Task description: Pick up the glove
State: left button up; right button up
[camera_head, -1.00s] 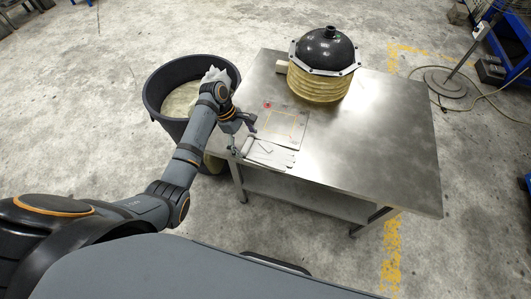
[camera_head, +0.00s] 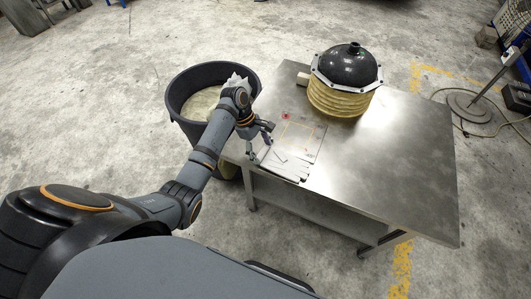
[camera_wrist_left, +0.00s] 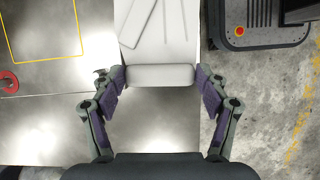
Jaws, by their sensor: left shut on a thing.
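The glove (camera_head: 288,169) is pale grey and flat, at the left front edge of the steel table (camera_head: 390,170), with its fingers pointing right. My left gripper (camera_head: 259,150) is at its cuff end. In the left wrist view the glove (camera_wrist_left: 158,30) runs up out of frame, and its thick rolled cuff lies between the two fingers of the gripper (camera_wrist_left: 160,84), which are shut on it. I cannot tell whether the glove is clear of the table. My right gripper is not in view.
A flat sheet with a yellow outline (camera_head: 302,132) lies beside the glove. A black dome on a yellow ribbed base (camera_head: 340,95) stands at the back of the table. A dark bin (camera_head: 181,104) stands left of the table, under my left arm.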

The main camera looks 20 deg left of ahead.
pick_arm(q)
jog(key=s+a+r+p, duration=0.3)
jog(key=s+a+r, duration=0.1)
jog(key=s+r, duration=0.8)
jog(key=shift+s+a, duration=0.2)
jog(key=shift+s, duration=0.45)
